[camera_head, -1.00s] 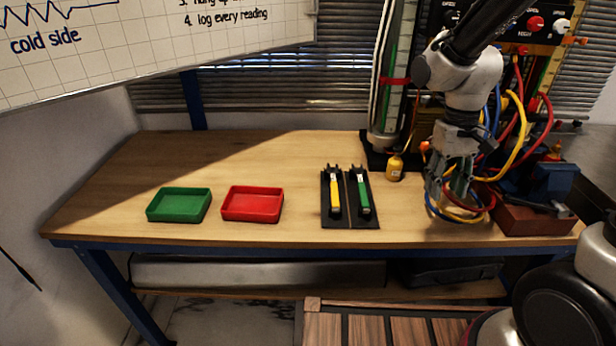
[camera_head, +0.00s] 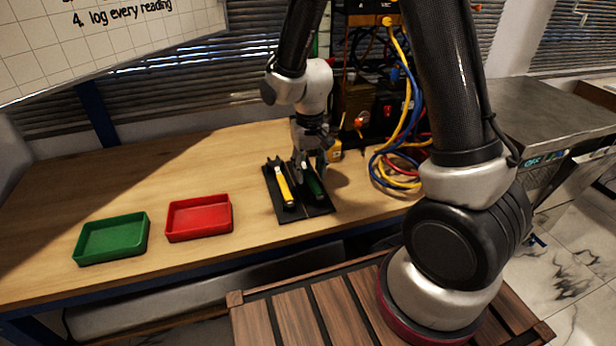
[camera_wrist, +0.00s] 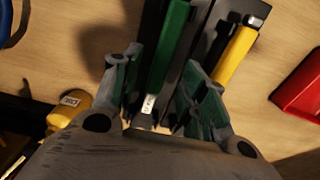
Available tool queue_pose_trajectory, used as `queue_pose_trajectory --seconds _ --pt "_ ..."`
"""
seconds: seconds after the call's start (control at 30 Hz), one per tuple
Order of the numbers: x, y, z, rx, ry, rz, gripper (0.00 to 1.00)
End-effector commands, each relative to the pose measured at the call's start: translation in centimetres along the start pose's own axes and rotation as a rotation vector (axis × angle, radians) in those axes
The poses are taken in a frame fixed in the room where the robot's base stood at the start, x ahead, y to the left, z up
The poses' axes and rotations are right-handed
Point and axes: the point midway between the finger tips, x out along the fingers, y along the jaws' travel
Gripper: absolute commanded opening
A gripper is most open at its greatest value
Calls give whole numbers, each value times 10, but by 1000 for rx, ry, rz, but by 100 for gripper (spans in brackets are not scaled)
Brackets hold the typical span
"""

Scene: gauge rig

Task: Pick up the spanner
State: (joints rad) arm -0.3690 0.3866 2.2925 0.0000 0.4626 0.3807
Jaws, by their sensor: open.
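Two spanner-like tools lie side by side on a black holder (camera_head: 302,214) on the bench. One has a yellow handle (camera_head: 284,190) and the other a green handle (camera_head: 314,186). My gripper (camera_head: 311,168) is over the green-handled tool and hides its far end in the head view. In the wrist view my open gripper (camera_wrist: 162,78) has one finger on each side of the green-handled tool (camera_wrist: 170,45), with no clear contact. The yellow-handled tool (camera_wrist: 237,54) lies to the right, outside the fingers. My palm hides the near end of the green-handled tool.
A red tray (camera_head: 199,219) and a green tray (camera_head: 111,240) sit left of the holder. A small yellow bottle (camera_head: 335,152) stands just behind my gripper. Looped blue, yellow and red hoses (camera_head: 398,172) hang at the right.

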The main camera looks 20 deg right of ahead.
Motion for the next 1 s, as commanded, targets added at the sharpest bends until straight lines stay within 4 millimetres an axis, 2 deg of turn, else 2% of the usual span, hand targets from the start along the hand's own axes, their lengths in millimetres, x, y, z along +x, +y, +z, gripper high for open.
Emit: queue_pose_trajectory --seconds 0.1,0.33,0.37,0.57,0.6,0.9,1.0 --pt "11 0 0 0 -1 0 43" --pt "12 0 0 -1 1 0 43" --pt "12 0 0 -1 1 0 39" --pt "12 0 0 -1 0 0 3" --pt "12 0 0 -1 0 0 0" --pt "11 0 0 -1 1 0 0" --pt "4 0 -1 -1 3 -1 0"
